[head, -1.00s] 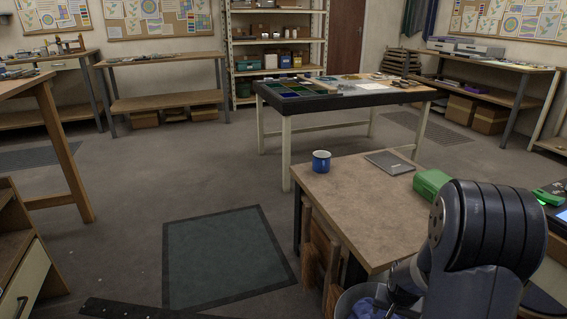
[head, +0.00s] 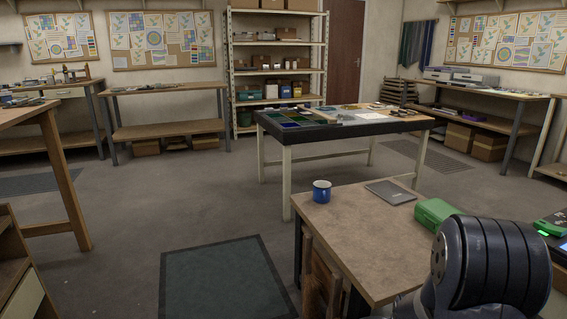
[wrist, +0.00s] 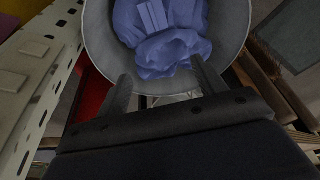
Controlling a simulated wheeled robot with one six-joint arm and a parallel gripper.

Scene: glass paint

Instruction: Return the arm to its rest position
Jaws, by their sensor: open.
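My arm (head: 490,265) shows at the lower right of the head view, in front of the near table. My gripper (wrist: 157,72) shows in the wrist view with its two fingers spread apart, and nothing is between them. Below or beyond the fingertips is a round grey bin (wrist: 234,40) holding crumpled blue cloth (wrist: 165,50). The gripper itself is out of sight in the head view.
The near table (head: 365,240) carries a blue mug (head: 321,191), a grey flat case (head: 390,191) and a green box (head: 434,213). A larger worktable (head: 350,128) stands behind it. A perforated pale metal piece (wrist: 35,75) is at the wrist view's left. Open floor (head: 190,195) lies left.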

